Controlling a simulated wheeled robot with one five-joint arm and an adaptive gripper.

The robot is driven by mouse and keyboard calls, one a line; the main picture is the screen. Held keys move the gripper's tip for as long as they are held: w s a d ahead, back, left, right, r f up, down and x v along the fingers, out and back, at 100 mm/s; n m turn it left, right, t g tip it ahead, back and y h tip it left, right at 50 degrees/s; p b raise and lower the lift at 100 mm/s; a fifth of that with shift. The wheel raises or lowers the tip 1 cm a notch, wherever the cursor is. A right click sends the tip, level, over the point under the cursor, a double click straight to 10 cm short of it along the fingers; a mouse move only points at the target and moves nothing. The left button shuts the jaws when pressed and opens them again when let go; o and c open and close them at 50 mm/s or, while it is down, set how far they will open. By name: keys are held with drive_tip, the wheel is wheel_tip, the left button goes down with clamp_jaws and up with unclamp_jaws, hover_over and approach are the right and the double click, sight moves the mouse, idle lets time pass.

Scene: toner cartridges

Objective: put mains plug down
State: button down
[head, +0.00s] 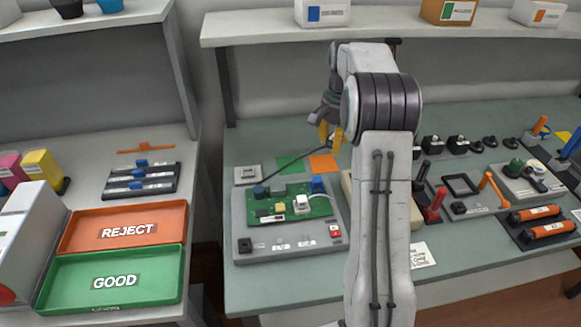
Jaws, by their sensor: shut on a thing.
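My gripper (331,134), with yellow fingertips, hangs above the back of the right-hand bench, behind the test fixture. Its fingers are shut on the mains plug, which is too small and too covered to make out. A dark cord (295,163) runs from the fingertips down left to the fixture's back left corner. The grey test fixture (240,222) carries a green circuit board (290,208). A small light grey plate (247,174) lies behind its left end.
A green square (288,165) and an orange square (323,164) lie below the gripper. The left bench has REJECT (180,212) and GOOD (176,258) trays. Tools and orange cartridges (549,231) lie right of my arm. A shelf (270,36) spans the back.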

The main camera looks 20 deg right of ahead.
drive_tip(key=shift+w+a+f, duration=0.25)
drive_tip(key=shift+a+f, duration=0.05)
drive_tip(key=p, duration=0.4)
hover_over(293, 171)
wheel_tip(293, 171, down, 6)
drive_tip(key=shift+f, duration=0.25)
drive_tip(key=shift+a+f+p, duration=0.1)
drive_tip(key=shift+f+p, duration=0.3)
drive_tip(key=shift+p, duration=0.25)
drive_tip(key=shift+f+p, duration=0.35)
drive_tip(key=shift+f, duration=1.3)
drive_tip(key=shift+f, duration=0.15)
drive_tip(key=c, duration=0.8)
unclamp_jaws()
